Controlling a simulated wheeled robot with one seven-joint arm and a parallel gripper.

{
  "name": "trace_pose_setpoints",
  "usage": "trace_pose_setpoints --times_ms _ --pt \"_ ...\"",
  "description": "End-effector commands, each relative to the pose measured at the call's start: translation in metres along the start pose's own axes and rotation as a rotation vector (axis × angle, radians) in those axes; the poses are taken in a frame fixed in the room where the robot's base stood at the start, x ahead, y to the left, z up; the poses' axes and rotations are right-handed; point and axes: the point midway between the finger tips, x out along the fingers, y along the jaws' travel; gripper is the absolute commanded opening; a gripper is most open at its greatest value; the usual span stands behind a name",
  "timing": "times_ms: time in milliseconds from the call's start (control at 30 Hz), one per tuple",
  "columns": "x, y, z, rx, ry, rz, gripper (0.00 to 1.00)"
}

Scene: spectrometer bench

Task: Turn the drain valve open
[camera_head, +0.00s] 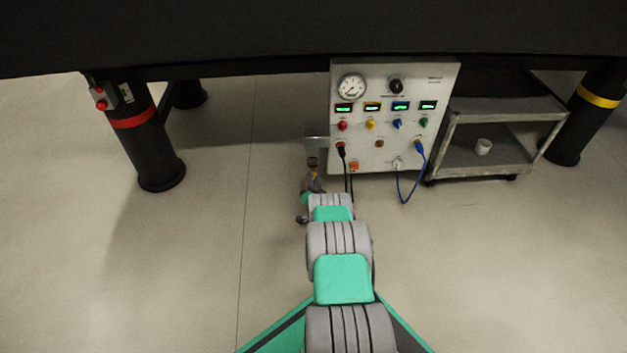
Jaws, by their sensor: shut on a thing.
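A small grey box (316,144) sits at the left side of the control panel. A small dark fitting with a yellowish part, which I take to be the drain valve (313,162), shows at its lower edge. My gripper (314,173) reaches up to this fitting from below and is shut on it. My wrist and the gripper hide most of the valve. Its handle's angle is too small to make out.
The control panel (439,84) carries a gauge, lit displays, coloured knobs and hanging black and blue cables close to my arm. The floor at left is clear.

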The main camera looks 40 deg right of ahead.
Motion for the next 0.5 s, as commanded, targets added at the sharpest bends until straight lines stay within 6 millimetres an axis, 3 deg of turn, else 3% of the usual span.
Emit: trace_pose_setpoints --times_ms 500 --pt "-0.0009 0.0011 0.0009 0.093 -0.002 0.002 0.0"
